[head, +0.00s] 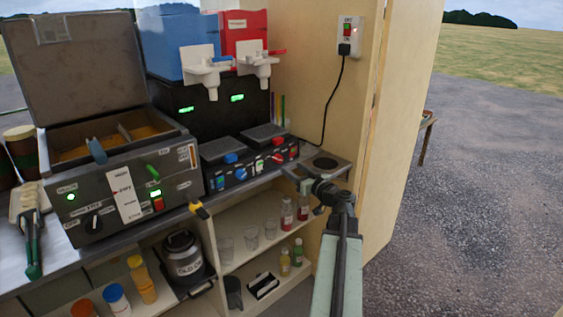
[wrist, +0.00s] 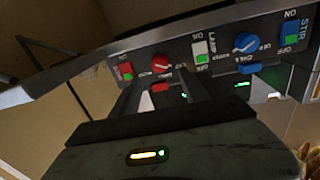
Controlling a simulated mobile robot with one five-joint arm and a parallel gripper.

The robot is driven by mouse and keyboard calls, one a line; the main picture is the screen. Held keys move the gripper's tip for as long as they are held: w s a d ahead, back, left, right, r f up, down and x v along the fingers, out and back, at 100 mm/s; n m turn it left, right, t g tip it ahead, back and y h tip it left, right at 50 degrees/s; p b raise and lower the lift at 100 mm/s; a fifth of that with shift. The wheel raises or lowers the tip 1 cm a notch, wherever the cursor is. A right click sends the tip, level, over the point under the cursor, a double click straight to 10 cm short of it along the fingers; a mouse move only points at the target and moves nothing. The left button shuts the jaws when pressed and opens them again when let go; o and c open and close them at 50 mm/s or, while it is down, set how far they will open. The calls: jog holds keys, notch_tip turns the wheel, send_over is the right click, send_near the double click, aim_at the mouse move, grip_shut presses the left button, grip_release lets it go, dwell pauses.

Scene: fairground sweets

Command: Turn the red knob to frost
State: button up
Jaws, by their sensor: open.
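The red knob (wrist: 161,64) is on a dark panel in the wrist view, with small white lettering around it too blurred to read. In the head view the red knob (head: 277,157) shows small on the front of a low black machine (head: 250,172). My gripper (wrist: 160,82) is open, its two dark fingers pointing at the panel, one to each side of the knob's column. I cannot tell whether they touch it. A red tab (wrist: 160,87) shows between the fingers just below the knob. In the head view my gripper (head: 294,176) is at the machine's right front.
A blue knob (wrist: 246,42), a white switch (wrist: 200,52), a blue switch (wrist: 290,32) and a red switch (wrist: 124,71) share the panel. Drink tanks (head: 175,45) stand behind. A shelf with bottles (head: 287,213) lies below, a wooden wall (head: 390,150) to the right.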

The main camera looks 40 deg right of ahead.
aim_at(280, 160)
jog(key=w, duration=0.3)
jog(key=w+d, duration=0.1)
jog(key=w, duration=0.3)
jog(key=shift+w+d, duration=0.15)
jog(key=shift+d, duration=0.05)
grip_shut()
